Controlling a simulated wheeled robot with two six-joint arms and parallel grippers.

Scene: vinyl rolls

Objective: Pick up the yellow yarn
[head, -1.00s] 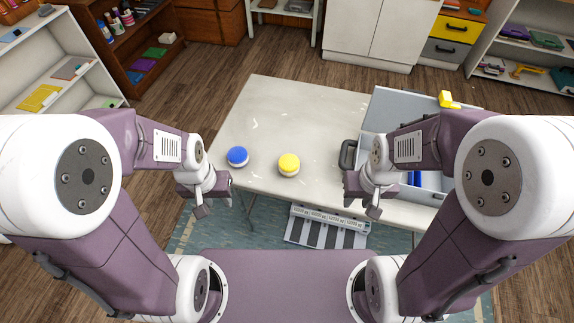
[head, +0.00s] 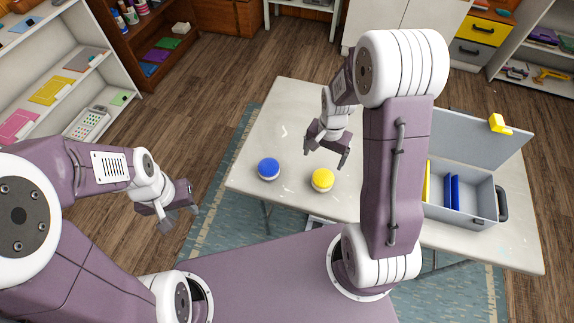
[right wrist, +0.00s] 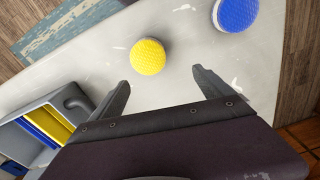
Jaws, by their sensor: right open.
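The yellow yarn (head: 322,179) is a round roll with a yellow top and white side, standing on the pale table near its front edge. It also shows in the right wrist view (right wrist: 148,56), beyond and between the spread fingers. My right gripper (head: 328,158) is open and empty, just behind and above the yellow roll, not around it. In the right wrist view its fingers (right wrist: 163,84) are apart with bare table between them. My left gripper (head: 178,218) is off the table at the left, its fingers apart with nothing between them.
A blue roll (head: 268,168) stands to the left of the yellow one, a short gap away. An open grey case (head: 485,218) with blue and yellow items lies on the right of the table. A yellow object (head: 499,124) sits on its lid. The table's (head: 290,115) back left is clear.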

